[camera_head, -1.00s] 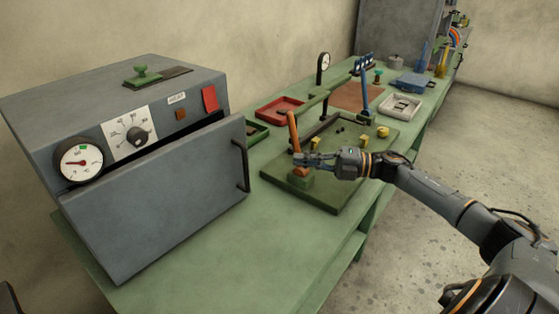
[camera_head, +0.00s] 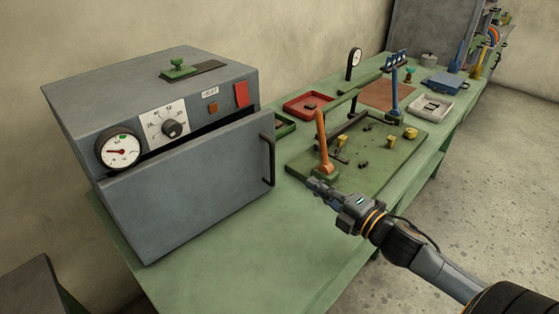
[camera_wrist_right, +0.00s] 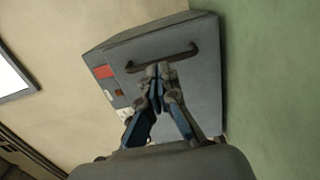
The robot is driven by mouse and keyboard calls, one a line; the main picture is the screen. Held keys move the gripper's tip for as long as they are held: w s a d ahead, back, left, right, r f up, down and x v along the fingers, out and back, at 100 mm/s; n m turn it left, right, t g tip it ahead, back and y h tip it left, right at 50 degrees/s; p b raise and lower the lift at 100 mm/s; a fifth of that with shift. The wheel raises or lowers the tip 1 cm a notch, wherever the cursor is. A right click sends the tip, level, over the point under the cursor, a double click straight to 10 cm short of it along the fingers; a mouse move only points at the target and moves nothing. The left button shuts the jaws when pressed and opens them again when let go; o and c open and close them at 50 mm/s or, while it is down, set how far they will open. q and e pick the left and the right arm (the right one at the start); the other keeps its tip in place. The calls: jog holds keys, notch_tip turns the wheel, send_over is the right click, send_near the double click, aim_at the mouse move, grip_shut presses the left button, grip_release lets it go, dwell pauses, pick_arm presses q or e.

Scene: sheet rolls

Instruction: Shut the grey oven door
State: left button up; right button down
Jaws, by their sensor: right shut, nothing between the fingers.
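The grey oven (camera_head: 150,90) stands on the green bench at the left. Its grey door (camera_head: 190,185) is ajar, with a dark gap along its top edge. A dark vertical bar handle (camera_head: 268,160) sits near the door's right edge. My right gripper (camera_head: 316,186) is shut and empty, in front of the board and right of the handle, apart from the door. In the right wrist view the closed fingertips (camera_wrist_right: 158,70) point toward the door (camera_wrist_right: 200,90) and overlap the view just below the handle (camera_wrist_right: 165,57); contact cannot be told. My left gripper is not in view.
A green board (camera_head: 375,165) with an orange lever (camera_head: 322,135) and yellow blocks lies right of the oven. A red tray (camera_head: 308,105) and a grey tray (camera_head: 430,108) stand behind. The bench (camera_head: 250,240) before the door is clear.

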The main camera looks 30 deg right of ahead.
aim_at(273, 153)
jog(key=p+x, duration=0.1)
jog(key=x, duration=1.2)
jog(key=w, duration=0.3)
jog(key=shift+a+r, duration=0.1)
jog(key=shift+r, duration=0.3)
dwell(0.3)
